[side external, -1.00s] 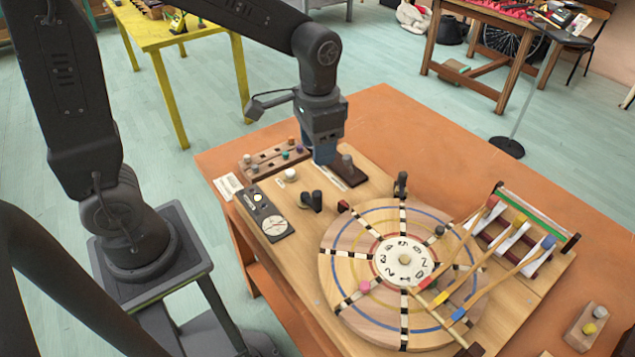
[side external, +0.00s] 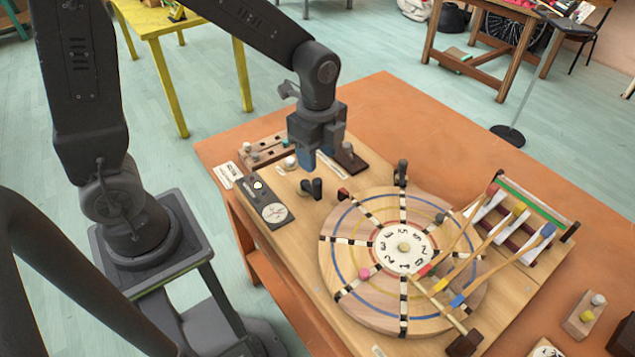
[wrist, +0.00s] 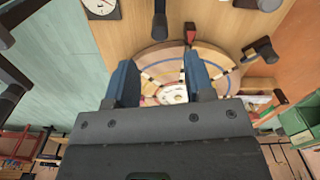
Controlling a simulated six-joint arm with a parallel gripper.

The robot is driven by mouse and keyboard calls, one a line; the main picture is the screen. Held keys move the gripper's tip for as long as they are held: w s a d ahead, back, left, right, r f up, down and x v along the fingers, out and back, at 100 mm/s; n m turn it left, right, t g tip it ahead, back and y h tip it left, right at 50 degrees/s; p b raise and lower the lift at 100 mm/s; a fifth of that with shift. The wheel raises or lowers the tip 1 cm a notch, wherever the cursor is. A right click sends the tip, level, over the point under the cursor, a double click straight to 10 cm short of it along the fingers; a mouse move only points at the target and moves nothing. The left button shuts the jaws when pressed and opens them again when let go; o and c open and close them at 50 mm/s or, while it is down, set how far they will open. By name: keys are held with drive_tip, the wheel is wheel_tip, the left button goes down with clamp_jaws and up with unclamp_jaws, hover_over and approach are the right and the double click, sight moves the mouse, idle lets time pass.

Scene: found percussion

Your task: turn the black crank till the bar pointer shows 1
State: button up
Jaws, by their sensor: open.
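My gripper (side external: 316,158) is open and empty, its blue fingers pointing down above the wooden board. Two black upright handles show: one (side external: 311,188) just below my gripper, left of the wheel, and one (side external: 402,172) at the wheel's far edge. I cannot tell which is the crank. The banded wooden wheel (side external: 350,268) has a white number disc (side external: 390,255) at its centre. A pale wooden bar (side external: 436,303) runs from near the disc to the lower right; its reading is unclear. In the wrist view the wheel shows between the open fingers (wrist: 162,72).
A grey panel with a round dial (side external: 273,212) lies left of the near handle. A peg block (side external: 262,152) and a dark block with a grey knob (side external: 346,156) stand close to my gripper. Several mallets (side external: 510,275) reach over the wheel's right side.

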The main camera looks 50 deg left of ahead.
sight(318, 180)
wheel_tip(318, 180, down, 8)
drive_tip(key=shift+f, duration=0.2)
clamp_jaws()
idle(0.5)
